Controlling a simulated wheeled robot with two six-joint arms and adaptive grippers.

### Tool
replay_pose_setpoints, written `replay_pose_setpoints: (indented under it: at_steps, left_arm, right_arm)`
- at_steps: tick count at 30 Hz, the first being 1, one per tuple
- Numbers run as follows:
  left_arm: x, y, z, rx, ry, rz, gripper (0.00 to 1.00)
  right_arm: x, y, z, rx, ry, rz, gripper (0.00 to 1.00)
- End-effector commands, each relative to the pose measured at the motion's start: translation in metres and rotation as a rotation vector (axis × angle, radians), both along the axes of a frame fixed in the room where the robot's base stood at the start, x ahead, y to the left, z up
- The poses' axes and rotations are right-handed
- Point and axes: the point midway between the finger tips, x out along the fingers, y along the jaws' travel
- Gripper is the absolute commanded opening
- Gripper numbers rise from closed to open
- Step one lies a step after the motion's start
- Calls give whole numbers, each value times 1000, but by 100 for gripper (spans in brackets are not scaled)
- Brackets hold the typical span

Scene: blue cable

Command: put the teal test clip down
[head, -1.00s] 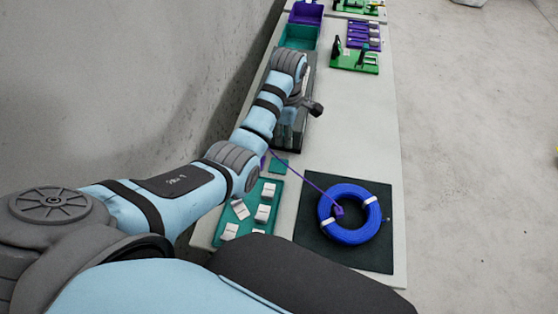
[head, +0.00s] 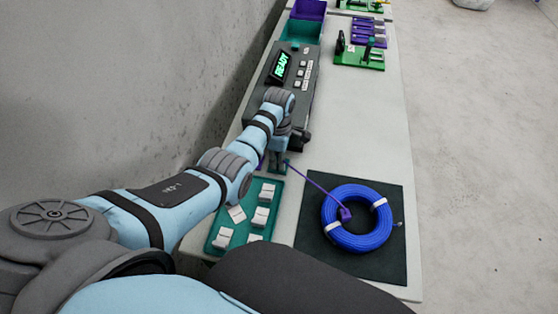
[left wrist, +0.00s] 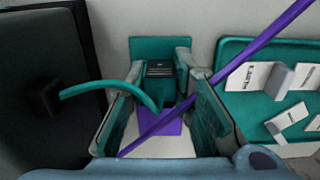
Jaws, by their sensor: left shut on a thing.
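My left gripper (head: 279,160) is low over the near left of the bench, between the tester and the teal tray. In the left wrist view, my left gripper (left wrist: 168,100) is shut on the teal test clip (left wrist: 166,88), which shows only partly between the fingers. A teal lead (left wrist: 100,88) curves from the clip to a black part at the left. A teal block with a dark top (left wrist: 160,46) is just beyond the fingertips. I cannot tell whether the clip touches it. My right gripper is not in view.
A purple lead (head: 316,186) runs past the gripper to a purple clip (head: 345,214) on the blue cable coil (head: 330,235), on a black mat (head: 388,265). A teal tray (head: 220,225) holds several white labelled parts. The tester (head: 302,60) reads READY. Bare bench lies right.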

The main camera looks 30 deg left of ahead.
Motion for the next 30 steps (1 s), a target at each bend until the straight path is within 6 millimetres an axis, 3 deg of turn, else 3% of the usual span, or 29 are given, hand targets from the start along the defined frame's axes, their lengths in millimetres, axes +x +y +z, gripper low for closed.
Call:
replay_pose_setpoints:
  at_steps: [20,21,24,30]
  left_arm:
    - [0,0,-10,0,0,0,0]
    - [0,0,-10,0,1,0,26]
    - [-1,-1,-11,-1,2,-1,41]
    - [-1,-1,-11,-1,4,-1,41]
  right_arm:
    - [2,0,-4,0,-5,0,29]
    - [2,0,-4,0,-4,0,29]
    - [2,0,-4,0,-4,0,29]
    - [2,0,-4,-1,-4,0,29]
